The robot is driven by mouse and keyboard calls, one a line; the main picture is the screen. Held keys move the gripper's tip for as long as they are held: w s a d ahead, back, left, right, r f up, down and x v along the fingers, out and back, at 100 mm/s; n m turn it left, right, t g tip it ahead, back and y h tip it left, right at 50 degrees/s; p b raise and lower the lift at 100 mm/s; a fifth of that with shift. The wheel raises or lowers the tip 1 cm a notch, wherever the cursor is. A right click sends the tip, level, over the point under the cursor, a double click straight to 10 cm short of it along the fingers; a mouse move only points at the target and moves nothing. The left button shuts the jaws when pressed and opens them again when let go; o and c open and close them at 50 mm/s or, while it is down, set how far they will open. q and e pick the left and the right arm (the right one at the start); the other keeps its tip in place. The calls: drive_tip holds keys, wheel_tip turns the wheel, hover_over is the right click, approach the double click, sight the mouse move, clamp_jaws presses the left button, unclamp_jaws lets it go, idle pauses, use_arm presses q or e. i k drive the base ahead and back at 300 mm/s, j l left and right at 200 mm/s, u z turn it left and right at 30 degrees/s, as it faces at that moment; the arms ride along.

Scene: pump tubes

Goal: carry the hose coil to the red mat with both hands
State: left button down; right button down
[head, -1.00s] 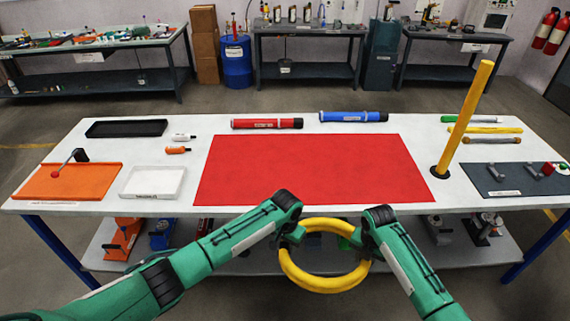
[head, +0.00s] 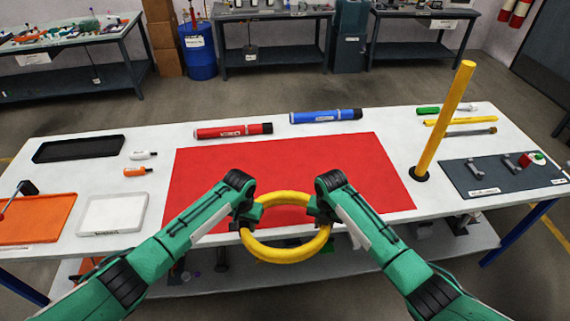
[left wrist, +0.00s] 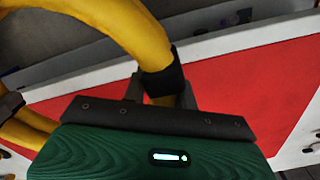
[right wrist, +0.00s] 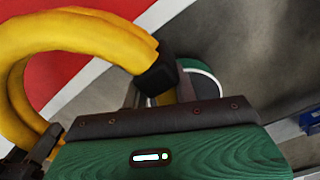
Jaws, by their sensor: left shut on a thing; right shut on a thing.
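The yellow hose coil (head: 286,254) hangs between my two grippers over the front edge of the table. It partly overlaps the red mat (head: 290,165) in the head view and is held above table height. My left gripper (head: 252,216) is shut on the coil's left side, at a black band seen in the left wrist view (left wrist: 163,75). My right gripper (head: 318,212) is shut on its right side, at a black band seen in the right wrist view (right wrist: 157,76). The red mat lies flat and bare in the middle of the table.
A yellow post (head: 444,120) stands right of the mat. A red tube (head: 233,131) and a blue tube (head: 325,116) lie behind the mat. A white tray (head: 113,213) and an orange tray (head: 36,218) sit left; a dark pad (head: 490,180) lies right.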

sight(285, 176)
drive_tip(key=i, duration=0.95)
